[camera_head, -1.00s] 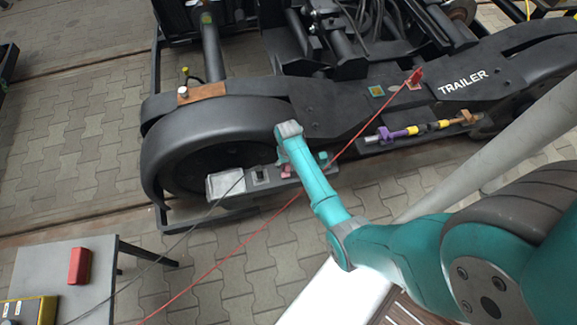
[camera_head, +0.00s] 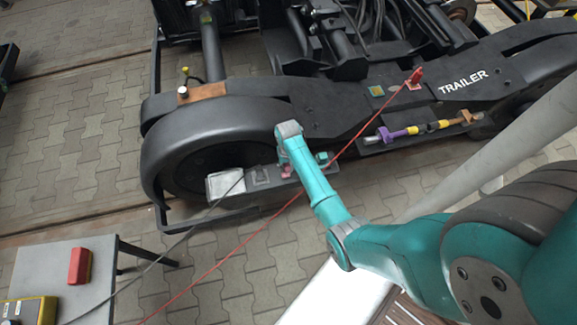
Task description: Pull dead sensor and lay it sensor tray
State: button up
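A silver-topped sensor-like part (camera_head: 183,91) stands on a brown block (camera_head: 208,91) at the left of the black bogie frame. A yellow-tipped connector (camera_head: 186,72) on a dark cable stands just behind it. Whether this part is the dead one cannot be told. A narrow grey tray (camera_head: 240,190) lies low along the wheel, with a white pad, a dark square and pink and teal pieces along it; I cannot tell if it is the sensor tray. My teal arm reaches over this tray and ends in view at a grey wrist joint.
A red cable runs from a red plug (camera_head: 417,76) on the bogie down across my arm. A rod with purple and yellow fittings (camera_head: 421,129) lies at right. A grey table (camera_head: 50,262) at lower left holds a red block (camera_head: 80,266) and a yellow box (camera_head: 30,308).

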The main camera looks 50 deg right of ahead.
grip_shut()
jog(key=shift+r, duration=0.15)
jog(key=shift+r, duration=2.85)
